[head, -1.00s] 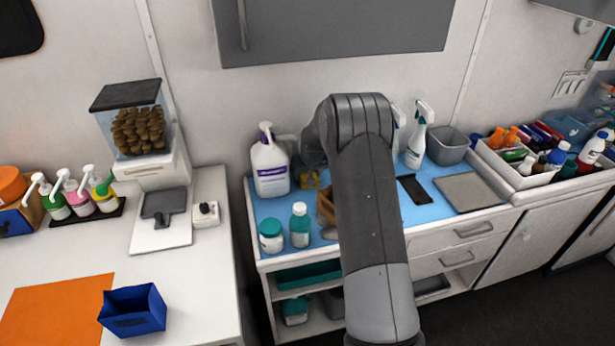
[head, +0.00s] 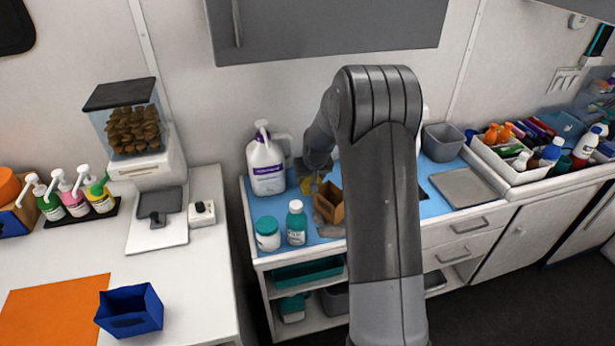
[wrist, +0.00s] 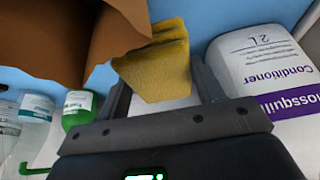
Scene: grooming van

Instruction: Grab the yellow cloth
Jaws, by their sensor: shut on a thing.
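The yellow cloth (wrist: 158,70) is between the two fingers of my gripper (wrist: 162,82) in the wrist view. My gripper is shut on it, and part of the cloth sticks out beyond the fingertips. In the head view only a small yellow patch of the cloth (head: 309,186) shows below my gripper (head: 307,174), at the back of the blue-topped counter. My arm hides part of that counter. I cannot tell whether the cloth still touches the counter.
A white conditioner jug (head: 266,165) stands close left of my gripper; it also shows in the wrist view (wrist: 262,70). A brown open box (head: 329,203) is close on the other side. Two teal-and-white bottles (head: 297,223) stand at the counter's front left.

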